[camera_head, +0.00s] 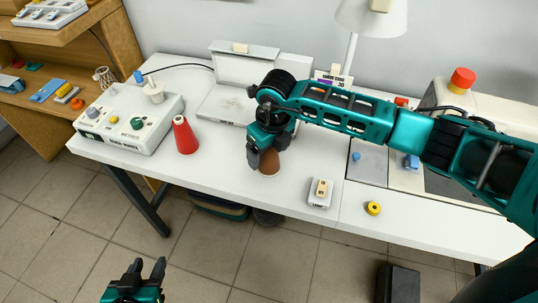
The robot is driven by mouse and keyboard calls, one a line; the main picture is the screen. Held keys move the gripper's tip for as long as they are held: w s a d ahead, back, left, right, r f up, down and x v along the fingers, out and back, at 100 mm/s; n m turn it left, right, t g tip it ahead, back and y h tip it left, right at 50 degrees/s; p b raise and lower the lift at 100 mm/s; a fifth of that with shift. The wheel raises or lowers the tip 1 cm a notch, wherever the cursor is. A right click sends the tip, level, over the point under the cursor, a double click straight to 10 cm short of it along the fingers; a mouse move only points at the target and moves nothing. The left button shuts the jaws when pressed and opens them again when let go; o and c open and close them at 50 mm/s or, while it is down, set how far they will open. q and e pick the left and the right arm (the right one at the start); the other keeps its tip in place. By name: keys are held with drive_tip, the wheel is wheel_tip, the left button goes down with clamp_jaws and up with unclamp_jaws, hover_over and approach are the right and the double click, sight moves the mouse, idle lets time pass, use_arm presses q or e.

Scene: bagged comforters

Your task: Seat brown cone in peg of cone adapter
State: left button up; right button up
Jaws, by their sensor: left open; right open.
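The brown cone (269,162) stands on the white table near its front edge, its upper part hidden by my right gripper. My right gripper (258,157) is open above and at the left side of the cone; I cannot tell whether the fingers touch it. A white cup-shaped piece (154,92) stands on the back of the white machine with knobs (128,117) at the left of the table. I cannot tell whether this piece is the cone adapter, and no peg is clear. My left gripper (147,268) is open and empty, low over the floor in front of the table.
A red cone (185,136) stands between the machine and the brown cone. A white switch box (320,193) and a yellow ring (373,208) lie to the right. A lamp (372,17) stands behind. The front strip between the red and brown cones is clear.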

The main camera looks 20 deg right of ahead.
drive_tip(key=c, duration=1.2)
drive_tip(key=shift+r, duration=0.15)
wheel_tip(320, 180, up, 10)
drive_tip(key=shift+a, duration=0.15)
